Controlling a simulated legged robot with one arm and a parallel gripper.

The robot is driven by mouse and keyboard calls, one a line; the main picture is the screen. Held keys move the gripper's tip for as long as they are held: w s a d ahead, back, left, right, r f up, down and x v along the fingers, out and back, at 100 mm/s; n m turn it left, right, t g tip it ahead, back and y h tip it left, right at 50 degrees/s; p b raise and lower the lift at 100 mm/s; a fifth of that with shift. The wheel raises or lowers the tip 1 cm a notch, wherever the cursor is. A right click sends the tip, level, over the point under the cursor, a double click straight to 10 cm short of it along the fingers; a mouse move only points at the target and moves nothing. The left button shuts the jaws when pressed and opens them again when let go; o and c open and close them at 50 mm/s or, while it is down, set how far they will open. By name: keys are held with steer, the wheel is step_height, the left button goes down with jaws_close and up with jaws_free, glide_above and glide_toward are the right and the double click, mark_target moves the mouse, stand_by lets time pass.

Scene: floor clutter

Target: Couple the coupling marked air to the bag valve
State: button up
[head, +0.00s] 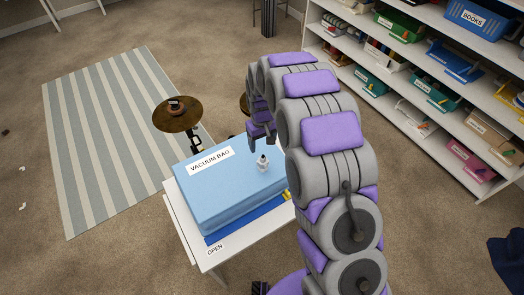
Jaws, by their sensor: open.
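A light blue vacuum bag (232,193), labelled VACUUM BAG, lies on a small white table. Its pale valve (263,163) stands up from the top near the right side. A small dark piece with a label (175,104) sits on a round brown stand behind the table; the label is too small to read, so I cannot tell if it is the coupling marked air. My gripper (262,138) hangs down at the end of my arm, behind and above the valve and apart from it. It is open; nothing shows between its fingers, which are partly hidden.
The round brown stand (160,118) is left of my arm; another brown round edge (244,104) is mostly hidden behind my arm. The white table (236,254) bears an OPEN label. Shelves (407,57) with bins fill the right. A striped rug (90,150) lies left on open carpet.

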step_height(320, 180, up, 7)
stand_by(0.3)
stand_by(0.7)
steer(key=s+d+r+m, duration=0.1)
steer(key=s+d+r, duration=0.3)
steer(key=s, duration=0.2)
steer(key=s+d+r+m+b, duration=0.1)
steer(key=s+d+r, duration=0.25)
steer(key=s, duration=0.25)
steer(key=s+d+r+m, duration=0.1)
steer(key=s+d+r, duration=0.25)
steer(key=s, duration=0.35)
steer(key=s+d+m+g, duration=0.1)
steer(key=s+d, duration=0.1)
steer(key=s, duration=0.8)
steer(key=s+d+m+b, duration=0.1)
steer(key=s+d, duration=0.2)
steer(key=s, duration=0.8)
steer(key=shift+d+f+m+g, duration=0.2)
steer(key=shift+d+m+g, duration=0.05)
steer(key=shift+m+g, duration=0.15)
